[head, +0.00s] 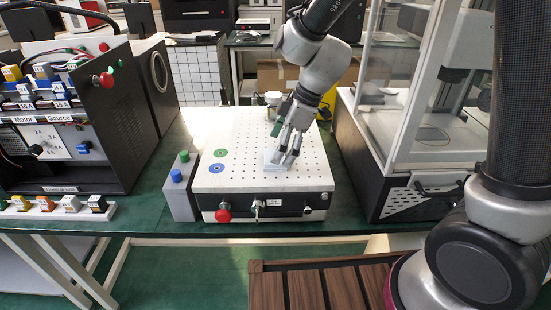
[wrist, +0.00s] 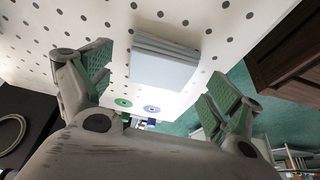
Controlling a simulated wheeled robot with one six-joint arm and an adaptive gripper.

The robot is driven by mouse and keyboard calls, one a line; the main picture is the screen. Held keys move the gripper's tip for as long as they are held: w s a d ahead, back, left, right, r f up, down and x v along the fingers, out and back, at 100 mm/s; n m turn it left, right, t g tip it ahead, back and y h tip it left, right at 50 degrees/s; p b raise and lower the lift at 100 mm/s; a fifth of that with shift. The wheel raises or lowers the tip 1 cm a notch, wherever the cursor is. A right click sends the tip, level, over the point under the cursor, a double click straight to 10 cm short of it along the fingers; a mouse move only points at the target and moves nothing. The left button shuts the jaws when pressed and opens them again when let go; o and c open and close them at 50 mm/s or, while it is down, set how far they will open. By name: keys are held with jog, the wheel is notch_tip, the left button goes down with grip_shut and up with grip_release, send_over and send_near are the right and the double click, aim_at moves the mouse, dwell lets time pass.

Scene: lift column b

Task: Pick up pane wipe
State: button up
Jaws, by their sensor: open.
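The pane wipe looks like a folded, pale white-blue stack of cloth (head: 277,167) lying on the white perforated plate of a box-like bench unit (head: 240,130). In the wrist view the cloth (wrist: 164,64) shows as a layered block between and beyond the fingers. My gripper (head: 286,150) is just above the cloth, pointing down at it. In the wrist view my gripper (wrist: 160,92) has its two green-padded fingers spread apart, one on each side of the cloth, with nothing between the pads. Part of the cloth is hidden behind the fingers in the head view.
A green disc (head: 220,153) and a blue disc (head: 217,168) lie on the plate's left side. A grey box with green and blue knobs (head: 180,190) stands left of the unit. A glass-walled cabinet (head: 395,120) is close on the right. A red button (head: 223,215) is in front.

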jog(key=shift+x, duration=1.1)
jog(key=shift+c, duration=0.2)
jog(key=c, duration=0.7)
jog(key=shift+c, duration=0.2)
